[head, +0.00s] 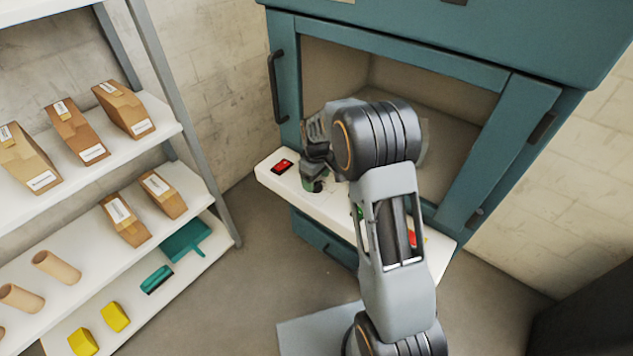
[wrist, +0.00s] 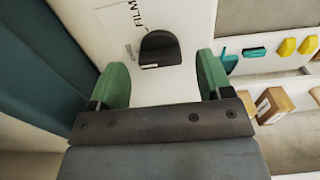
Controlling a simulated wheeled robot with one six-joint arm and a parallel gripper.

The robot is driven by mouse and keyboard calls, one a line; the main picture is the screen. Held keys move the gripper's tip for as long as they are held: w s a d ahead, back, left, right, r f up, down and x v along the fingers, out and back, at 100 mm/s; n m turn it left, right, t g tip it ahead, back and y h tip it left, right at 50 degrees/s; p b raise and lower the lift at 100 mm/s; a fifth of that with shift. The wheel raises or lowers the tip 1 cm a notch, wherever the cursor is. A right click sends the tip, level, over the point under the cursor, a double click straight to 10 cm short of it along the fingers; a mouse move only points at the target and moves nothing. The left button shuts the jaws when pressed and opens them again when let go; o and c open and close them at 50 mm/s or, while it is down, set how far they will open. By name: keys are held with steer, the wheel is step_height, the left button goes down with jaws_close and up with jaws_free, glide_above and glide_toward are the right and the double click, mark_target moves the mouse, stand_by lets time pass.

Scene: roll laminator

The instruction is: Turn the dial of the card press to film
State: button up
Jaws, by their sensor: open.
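The card press is a large teal machine (head: 525,140) with a white control ledge (head: 437,262) along its front. In the wrist view the dial (wrist: 160,46) is a dark, rounded knob on the white panel, with a small pale mark at its lower left edge. The word FILM is printed beyond it, and a second, blurred label is at its left. My gripper (wrist: 162,66) is open, with one green finger on each side of the dial and visible gaps between. In the head view my gripper (head: 314,182) is over the ledge's left part; my arm hides the dial.
A red button (head: 412,238) shows beside my arm. A vertical handle (head: 275,87) is on the press's left side. Shelves (head: 190,140) with boxes stand at the left, with open floor between.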

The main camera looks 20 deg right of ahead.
steer(key=shift+f, duration=0.65)
steer(key=c, duration=0.9)
steer(key=shift+m, duration=0.3)
steer(key=m, duration=0.2)
steer(key=shift+r+m, duration=0.1)
steer(key=shift+m, duration=0.3)
steer(key=m+p, duration=0.1)
steer(key=m, duration=0.2)
steer(key=shift+m, duration=0.4)
steer(key=m, duration=0.6)
steer(key=shift+w+m, duration=0.1)
steer(key=shift+m, duration=0.2)
